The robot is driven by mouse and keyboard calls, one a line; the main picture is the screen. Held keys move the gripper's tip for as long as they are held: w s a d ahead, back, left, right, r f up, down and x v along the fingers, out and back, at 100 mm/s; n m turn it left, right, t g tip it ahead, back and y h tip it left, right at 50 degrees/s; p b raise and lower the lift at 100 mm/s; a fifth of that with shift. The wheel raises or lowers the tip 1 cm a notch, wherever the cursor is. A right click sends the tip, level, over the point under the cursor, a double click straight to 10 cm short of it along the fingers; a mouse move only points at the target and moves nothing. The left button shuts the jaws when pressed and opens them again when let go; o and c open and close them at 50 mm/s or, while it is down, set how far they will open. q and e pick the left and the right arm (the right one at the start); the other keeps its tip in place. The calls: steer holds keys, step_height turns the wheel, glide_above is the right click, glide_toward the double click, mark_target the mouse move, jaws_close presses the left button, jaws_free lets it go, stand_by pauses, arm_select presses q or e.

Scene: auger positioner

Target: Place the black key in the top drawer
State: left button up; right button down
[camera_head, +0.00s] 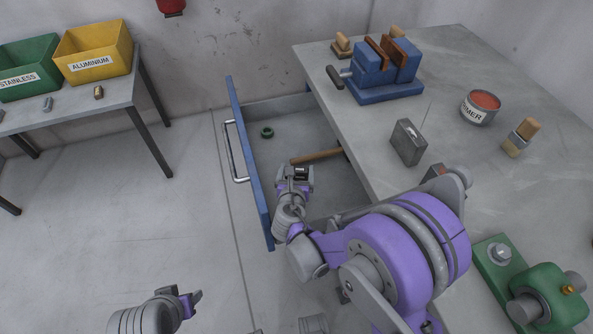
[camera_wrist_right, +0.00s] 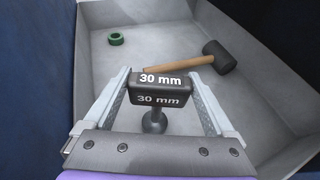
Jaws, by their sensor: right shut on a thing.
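The black key (camera_wrist_right: 160,82), a dark block marked "30 mm" with a short stem and round end, is between the fingers of my right gripper (camera_wrist_right: 162,100). In the head view the right gripper (camera_head: 296,176) is shut on the key (camera_head: 300,173), over the open drawer (camera_head: 290,107). The drawer has a blue front (camera_head: 248,160) with a metal handle (camera_head: 235,152) and is pulled out from the workbench. My left gripper (camera_head: 190,300) is low at the left, away from the drawer; its finger gap is unclear.
Inside the drawer lie a green ring (camera_head: 267,132) and a wooden-handled mallet (camera_wrist_right: 219,56). The workbench (camera_head: 345,130) at the right holds a blue vise (camera_head: 385,85), an open can (camera_head: 480,107) and a green machine (camera_head: 540,290). Green and yellow bins (camera_head: 92,64) stand on the left table.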

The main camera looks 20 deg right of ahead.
steer(key=shift+f, duration=0.15)
jaws_free()
steer(key=shift+s+a+r, duration=0.1)
steer(key=shift+s+r, duration=0.1)
steer(key=shift+r, duration=0.15)
steer(key=s+d+r+m+g+y, duration=0.1)
steer(key=s+m+g, duration=0.3)
steer(key=s+m, duration=1)
steer(key=s+d+r+m+g+y, duration=0.2)
steer(key=s+r+m+g+y, duration=0.1)
steer(key=s+m, duration=1.1)
steer(key=m, duration=0.3)
steer(key=shift+s+m+g+y+p, duration=0.15)
steer(key=shift+m+g+y+p, duration=0.2)
steer(key=shift+m+g+y, duration=0.05)
